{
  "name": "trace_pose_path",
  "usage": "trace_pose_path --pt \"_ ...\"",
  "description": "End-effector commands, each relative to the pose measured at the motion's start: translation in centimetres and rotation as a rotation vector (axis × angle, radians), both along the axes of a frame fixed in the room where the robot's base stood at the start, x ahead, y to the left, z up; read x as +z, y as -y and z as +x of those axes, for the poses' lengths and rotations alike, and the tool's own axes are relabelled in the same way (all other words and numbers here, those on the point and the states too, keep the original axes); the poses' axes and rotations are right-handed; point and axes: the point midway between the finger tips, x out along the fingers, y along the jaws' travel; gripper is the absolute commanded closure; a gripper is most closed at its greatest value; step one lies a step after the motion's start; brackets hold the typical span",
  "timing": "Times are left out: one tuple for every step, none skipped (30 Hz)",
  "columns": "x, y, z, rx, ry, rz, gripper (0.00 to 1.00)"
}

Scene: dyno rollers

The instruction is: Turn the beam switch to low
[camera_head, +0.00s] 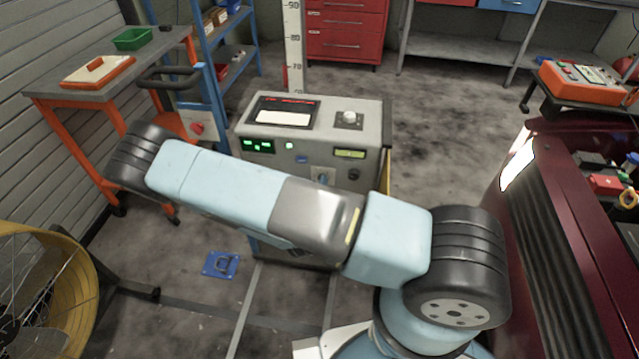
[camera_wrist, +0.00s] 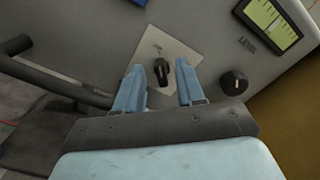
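A small dark switch knob (camera_wrist: 161,70) sits on a pale plate (camera_wrist: 178,55) on the console's front face; its label is too small to read, but it appears to be the beam switch. In the head view the plate and knob (camera_head: 322,175) show just above my arm. My gripper (camera_wrist: 158,76) is open, its two light blue fingers pointing at the plate. The knob shows between the fingertips, with gaps on both sides; contact is not visible. In the head view my arm hides the gripper. The knob's set position cannot be read clearly.
Right of the plate are a round dark knob (camera_wrist: 234,83) and a green level display (camera_wrist: 270,18). The console (camera_head: 372,135) also has a pale knob (camera_head: 348,117) on top. A dark handle bar (camera_wrist: 55,82) lies left of the gripper. A red car (camera_head: 560,240) stands at right.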

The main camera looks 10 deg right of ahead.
Motion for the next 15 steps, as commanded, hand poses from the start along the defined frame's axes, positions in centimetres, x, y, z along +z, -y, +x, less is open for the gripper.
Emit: trace_pose_path --pt "0.0 -0.4 -0.8 0.002 -0.001 0.0 0.62" --pt "0.0 -0.6 -1.3 0.002 -0.001 -0.001 0.62" --pt "0.0 -0.9 -2.1 0.003 -0.001 0.0 0.62" --pt "0.0 -1.1 -2.7 0.003 -0.001 0.0 0.62" --pt "0.0 -1.3 -3.2 0.003 -0.001 -0.001 0.62" --pt "0.0 -1.5 -4.0 0.002 -0.002 0.0 0.62" --pt "-0.1 -1.7 -4.5 0.002 -0.002 0.001 0.62" --pt "-0.1 -2.0 -5.1 0.003 -0.001 0.0 0.62" --pt "-0.1 -2.2 -5.9 0.004 -0.002 0.0 0.62" --pt "0.0 -2.4 -6.4 0.003 -0.002 -0.001 0.62" --pt "0.0 -2.6 -7.0 0.002 -0.002 0.0 0.62" --pt "-0.1 -2.9 -7.7 0.002 -0.002 0.0 0.62" --pt "-0.1 -3.0 -8.1 0.002 -0.002 0.0 0.62" --pt "-0.1 -3.2 -8.6 0.002 -0.002 0.0 0.62" --pt "-0.1 -3.4 -9.2 0.002 -0.002 0.0 0.62"
